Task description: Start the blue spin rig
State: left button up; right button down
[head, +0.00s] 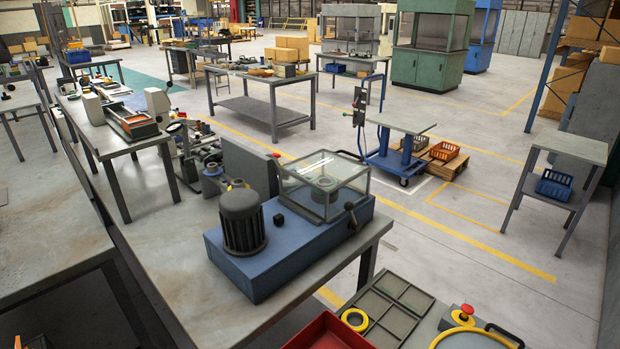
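The blue spin rig (290,245) stands on a grey metal workbench (180,285) in the middle of the head view. A dark ribbed motor (242,220) stands upright on its left end. A clear box guard (325,180) sits over its right part, with a round grey part (326,198) inside. A small black block (278,220) is on the top between motor and guard. A lever with a black knob (350,207) stands at the right end. Whether anything spins cannot be told.
A red tray (330,334) lies at the bottom edge. Right of it is a grey divided tray (388,309) with a yellow ring (355,319). A red mushroom button (467,309) is at bottom right. The bench left of the rig is bare. A blue lift cart (398,150) stands behind.

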pick_arm(q)
jog(key=shift+s, duration=0.4)
jog(key=shift+c, duration=1.1)
jog(key=shift+s+a, duration=0.1)
jog(key=shift+a, duration=0.1)
grip_shut()
pick_arm(e)
jog(key=shift+s, duration=0.45)
pick_arm(q)
jog(key=shift+w, duration=0.2)
jog(key=shift+w, duration=0.1)
pick_arm(e)
jog(key=shift+w+a, duration=0.15)
